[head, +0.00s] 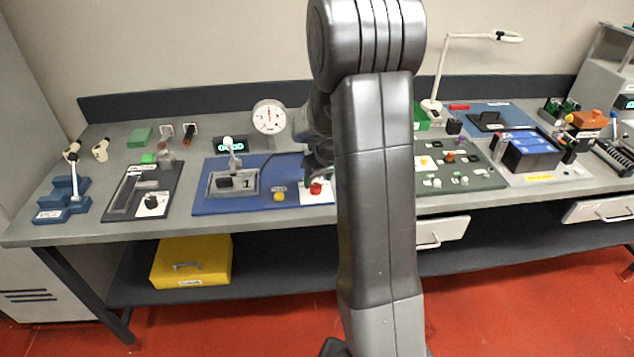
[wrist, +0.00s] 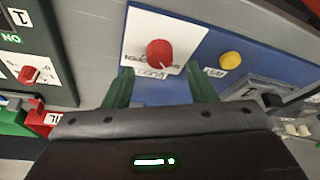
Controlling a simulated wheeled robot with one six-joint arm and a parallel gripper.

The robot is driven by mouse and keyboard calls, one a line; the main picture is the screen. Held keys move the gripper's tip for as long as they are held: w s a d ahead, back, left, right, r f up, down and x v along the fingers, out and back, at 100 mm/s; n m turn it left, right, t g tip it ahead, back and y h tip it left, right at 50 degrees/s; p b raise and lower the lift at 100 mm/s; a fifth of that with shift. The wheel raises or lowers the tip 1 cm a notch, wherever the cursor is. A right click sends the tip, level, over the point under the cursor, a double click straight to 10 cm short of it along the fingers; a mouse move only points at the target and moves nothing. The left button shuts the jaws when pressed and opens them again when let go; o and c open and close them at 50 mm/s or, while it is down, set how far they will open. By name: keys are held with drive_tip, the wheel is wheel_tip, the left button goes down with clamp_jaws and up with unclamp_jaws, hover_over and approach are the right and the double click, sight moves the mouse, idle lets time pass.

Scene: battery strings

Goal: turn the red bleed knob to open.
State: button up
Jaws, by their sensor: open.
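The red bleed knob (wrist: 159,53) sits on a white label plate (wrist: 140,30) on the blue panel, with a white pointer mark on its lower right side. In the head view the knob (head: 316,188) shows just left of my arm. My gripper (wrist: 155,85) is open, with one green finger on each side of the knob's line in the wrist view. The fingertips look short of the knob, and nothing is between them. In the head view my gripper (head: 318,165) is above the knob, partly hidden by my arm.
A yellow button (head: 279,196) is beside the knob on the blue panel (head: 235,208). A clamp fixture (head: 232,183) and a round gauge (head: 269,117) stand nearby. A dark green panel (head: 480,181) with several knobs lies right of my arm.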

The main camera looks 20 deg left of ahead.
sight(316, 186)
drive_tip(key=shift+x, duration=1.85)
drive_tip(key=c, duration=1)
